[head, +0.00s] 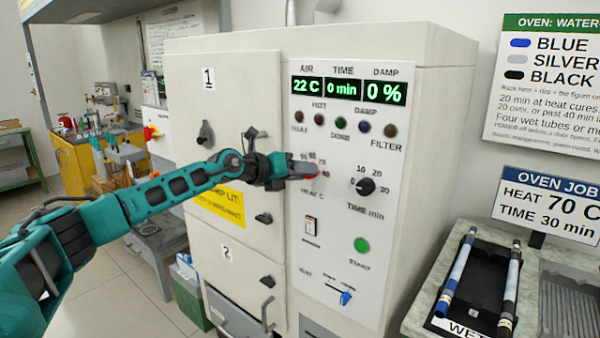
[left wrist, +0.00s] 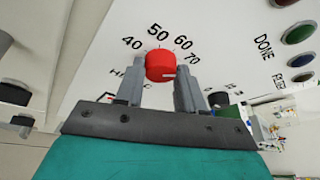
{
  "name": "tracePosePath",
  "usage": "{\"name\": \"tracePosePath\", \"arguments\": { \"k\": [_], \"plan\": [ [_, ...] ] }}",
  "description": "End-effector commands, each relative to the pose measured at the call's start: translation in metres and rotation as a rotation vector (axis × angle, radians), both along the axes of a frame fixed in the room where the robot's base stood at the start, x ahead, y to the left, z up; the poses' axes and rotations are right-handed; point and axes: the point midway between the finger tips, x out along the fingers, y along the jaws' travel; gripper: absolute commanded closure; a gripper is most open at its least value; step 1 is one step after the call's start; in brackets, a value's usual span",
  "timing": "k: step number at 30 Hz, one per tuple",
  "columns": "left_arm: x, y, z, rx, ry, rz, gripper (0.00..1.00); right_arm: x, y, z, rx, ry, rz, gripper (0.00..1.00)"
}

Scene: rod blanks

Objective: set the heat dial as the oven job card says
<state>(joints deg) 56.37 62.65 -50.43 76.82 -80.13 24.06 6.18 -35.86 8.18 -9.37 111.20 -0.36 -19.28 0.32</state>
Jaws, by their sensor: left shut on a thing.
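The heat dial is a red knob (left wrist: 160,65) on the oven's white panel, with the figures 40, 50, 60 and 70 around it in the left wrist view. A short white mark shows on the knob; I cannot tell which figure it points to. My left gripper (left wrist: 158,88) is shut on the knob, one finger on each side. In the head view my left gripper (head: 308,170) hides most of the dial (head: 313,175). The oven job card (head: 547,205) reads HEAT 70 C, TIME 30 min. My right gripper is not in view.
The oven display (head: 348,89) reads 22 C, 0 min, 0 %. The black time dial (head: 366,186), a white switch (head: 311,228), a green start button (head: 361,245) and a blue lever (head: 346,297) are nearby. A black rod tray (head: 480,275) stands at the right.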

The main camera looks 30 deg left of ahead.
Motion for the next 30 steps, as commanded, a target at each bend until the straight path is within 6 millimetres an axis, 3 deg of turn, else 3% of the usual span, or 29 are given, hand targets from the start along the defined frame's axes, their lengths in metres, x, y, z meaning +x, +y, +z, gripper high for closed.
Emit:
{"name": "tracePosePath", "arguments": {
  "k": [18, 19, 26, 30],
  "plan": [
    [0.0001, -0.0008, 0.0001, 0.038, -0.004, -0.001, 0.92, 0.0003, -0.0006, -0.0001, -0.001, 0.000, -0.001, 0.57],
    [0.0001, -0.0009, 0.0002, 0.038, -0.004, -0.001, 0.59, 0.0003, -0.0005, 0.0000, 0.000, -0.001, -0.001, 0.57],
    [0.0000, -0.0007, 0.0000, 0.037, -0.003, -0.001, 0.37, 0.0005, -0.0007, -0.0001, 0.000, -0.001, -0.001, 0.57],
    [0.0000, -0.0006, 0.0000, 0.038, -0.002, 0.000, 0.37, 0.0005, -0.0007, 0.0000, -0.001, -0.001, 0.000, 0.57]
  ]
}}
